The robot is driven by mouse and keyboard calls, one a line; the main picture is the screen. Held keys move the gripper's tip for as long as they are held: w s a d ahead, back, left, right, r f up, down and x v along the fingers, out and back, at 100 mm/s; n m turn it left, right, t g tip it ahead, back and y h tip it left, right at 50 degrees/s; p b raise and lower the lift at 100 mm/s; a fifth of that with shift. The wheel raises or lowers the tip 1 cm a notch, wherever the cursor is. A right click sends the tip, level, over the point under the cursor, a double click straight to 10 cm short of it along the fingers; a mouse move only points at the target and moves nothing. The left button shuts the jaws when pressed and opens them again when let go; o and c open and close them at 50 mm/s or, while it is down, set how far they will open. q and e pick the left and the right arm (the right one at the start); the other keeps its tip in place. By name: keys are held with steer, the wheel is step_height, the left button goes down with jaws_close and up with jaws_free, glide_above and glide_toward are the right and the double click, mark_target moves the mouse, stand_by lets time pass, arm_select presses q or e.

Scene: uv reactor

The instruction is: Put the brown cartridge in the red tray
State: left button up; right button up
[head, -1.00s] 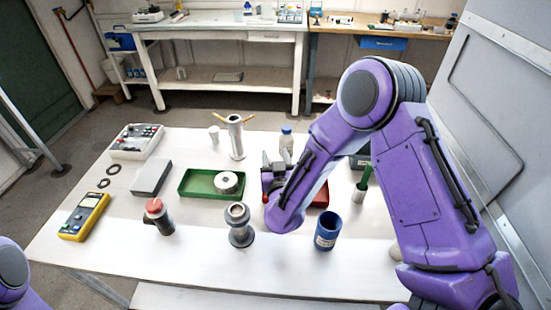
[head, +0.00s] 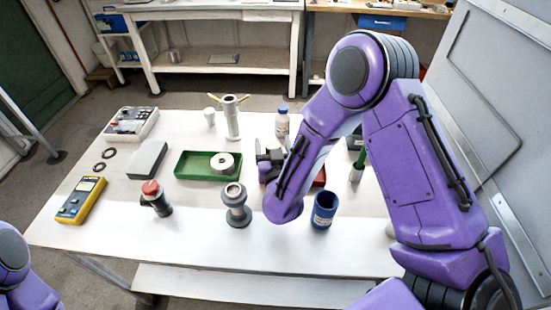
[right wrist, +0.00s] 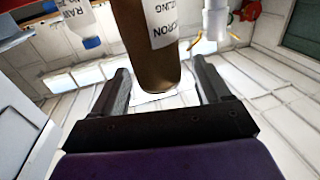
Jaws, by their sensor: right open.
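The brown cartridge (right wrist: 152,45), with a white printed label, fills the middle of the right wrist view. My right gripper (right wrist: 163,82) is open, its two dark fingers on either side of the cartridge's near end, with gaps showing on both sides. In the head view my right gripper (head: 269,158) is beyond the forearm, right of the green tray, and the cartridge is not clearly visible there. The red tray (head: 319,177) is mostly hidden behind my right forearm; only bits of red show. My left gripper is out of view.
A green tray (head: 185,165) holds a metal ring (head: 222,162). A blue-capped bottle (head: 282,124) stands behind the gripper. The front table strip is clear.

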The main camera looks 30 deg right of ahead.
steer(key=b+v, duration=0.2)
steer(key=v, duration=0.7)
steer(key=shift+s, duration=0.4)
